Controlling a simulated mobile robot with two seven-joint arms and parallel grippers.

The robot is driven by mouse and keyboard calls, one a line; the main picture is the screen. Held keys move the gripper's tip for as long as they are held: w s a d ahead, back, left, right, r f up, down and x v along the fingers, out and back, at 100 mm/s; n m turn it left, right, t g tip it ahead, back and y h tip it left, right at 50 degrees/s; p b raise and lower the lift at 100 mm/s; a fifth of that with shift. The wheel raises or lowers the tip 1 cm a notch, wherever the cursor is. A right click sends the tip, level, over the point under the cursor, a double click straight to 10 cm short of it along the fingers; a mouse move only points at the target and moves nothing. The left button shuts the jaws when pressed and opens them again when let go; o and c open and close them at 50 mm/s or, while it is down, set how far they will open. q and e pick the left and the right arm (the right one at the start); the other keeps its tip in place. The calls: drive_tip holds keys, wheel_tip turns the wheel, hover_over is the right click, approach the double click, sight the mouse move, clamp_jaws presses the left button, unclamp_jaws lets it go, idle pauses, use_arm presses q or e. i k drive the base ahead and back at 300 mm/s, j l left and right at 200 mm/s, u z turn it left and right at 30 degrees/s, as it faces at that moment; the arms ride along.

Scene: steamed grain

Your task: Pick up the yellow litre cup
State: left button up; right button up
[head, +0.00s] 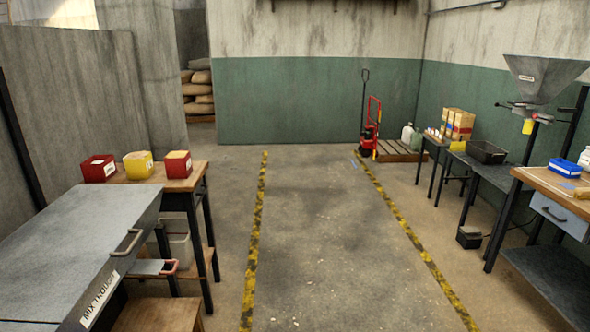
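No thing in the head view is clearly the yellow litre cup. A small yellow object (528,127) shows just below the grey hopper (540,78) at the right; it is too small to tell whether it is a cup. Another small yellow item (457,146) lies on the far right table near the cartons. A yellow bin (138,165) stands between two red bins on the left wooden table. Neither of my grippers is in view.
The grey mix trough (75,245) fills the near left. A workbench (555,183) with a blue box (564,167) stands at the right. A red pallet truck (370,130) stands at the back. The floor (320,230) between the yellow-black lines is clear.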

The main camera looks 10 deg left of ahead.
sight(138, 165)
drive_tip(key=i+u, duration=0.2)
drive_tip(key=i, duration=0.2)
drive_tip(key=i+l+u, duration=0.15)
drive_tip(key=i, duration=0.25)
drive_tip(key=i+l+u, duration=0.2)
drive_tip(key=i, duration=0.2)
drive_tip(key=i+l+u, duration=0.1)
drive_tip(key=u, duration=0.3)
drive_tip(key=i+l+u, duration=0.2)
drive_tip(key=u, duration=0.2)
drive_tip(key=i+l+u, duration=0.25)
drive_tip(key=u, duration=0.15)
drive_tip(key=i+l+u, duration=0.15)
drive_tip(key=l+u, duration=0.25)
drive_tip(key=i+l+u, duration=0.1)
drive_tip(key=u, duration=0.3)
drive_tip(key=l, duration=0.1)
